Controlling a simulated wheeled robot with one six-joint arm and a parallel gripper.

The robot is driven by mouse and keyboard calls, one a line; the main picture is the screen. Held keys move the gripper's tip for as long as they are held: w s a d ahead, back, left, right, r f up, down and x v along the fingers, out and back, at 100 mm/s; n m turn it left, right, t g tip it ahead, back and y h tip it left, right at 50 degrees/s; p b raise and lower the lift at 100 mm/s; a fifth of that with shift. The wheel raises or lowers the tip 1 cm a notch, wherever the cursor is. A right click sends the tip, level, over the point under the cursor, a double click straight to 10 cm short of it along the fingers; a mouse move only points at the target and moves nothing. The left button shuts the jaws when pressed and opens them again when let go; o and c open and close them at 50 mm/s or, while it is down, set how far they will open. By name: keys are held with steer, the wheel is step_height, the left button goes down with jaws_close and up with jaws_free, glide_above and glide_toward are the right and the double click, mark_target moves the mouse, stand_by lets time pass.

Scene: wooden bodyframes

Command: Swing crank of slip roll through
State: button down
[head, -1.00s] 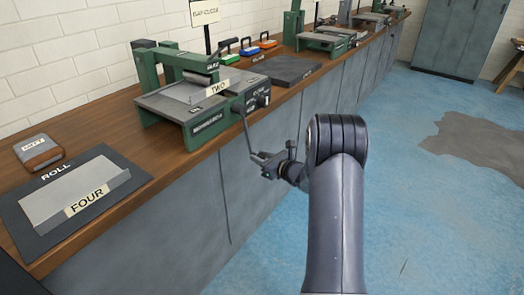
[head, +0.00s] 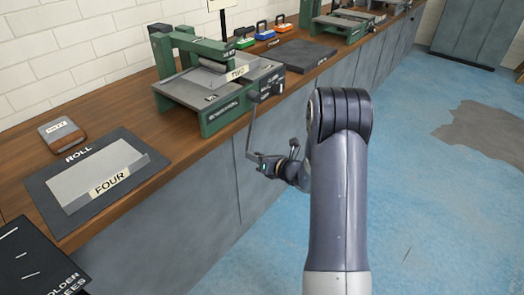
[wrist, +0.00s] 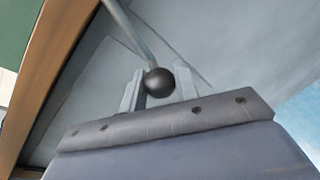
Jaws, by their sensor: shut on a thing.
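The green slip roll (head: 222,115) stands on the wooden bench, with a piece labelled TWO (head: 237,73) at its rollers. Its crank (head: 250,132) hangs down from the right side, in front of the grey cabinet face, nearly vertical and leaning slightly left at the bottom. My gripper (head: 263,164) is at the crank's lower end. In the wrist view the crank's dark ball knob (wrist: 159,82) sits between my two fingers, and the crank rod runs up from it to the upper left. My gripper is shut on this knob.
A bent sheet labelled FOUR (head: 105,175) lies on a dark ROLL mat (head: 62,220), beside a small brown-and-grey block (head: 62,133). A dark plate (head: 298,53) and small coloured cases lie beyond the slip roll.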

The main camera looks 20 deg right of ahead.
steer(key=s+a+r+m+g+y+p, duration=0.1)
steer(key=s+a+r+m+y+p, duration=0.1)
steer(key=s+a+r+m+p, duration=0.3)
steer(key=shift+s+a+r+g+p, duration=0.25)
steer(key=shift+a+r+p, duration=0.35)
steer(key=shift+a+p, duration=0.75)
steer(key=shift+d, duration=0.1)
steer(key=c, duration=1.1)
jaws_free()
steer(key=v, duration=1)
steer(key=shift+s+d+r+p, duration=0.2)
steer(key=shift+s+p, duration=0.1)
steer(key=shift+p, duration=0.05)
steer(key=shift+w, duration=0.1)
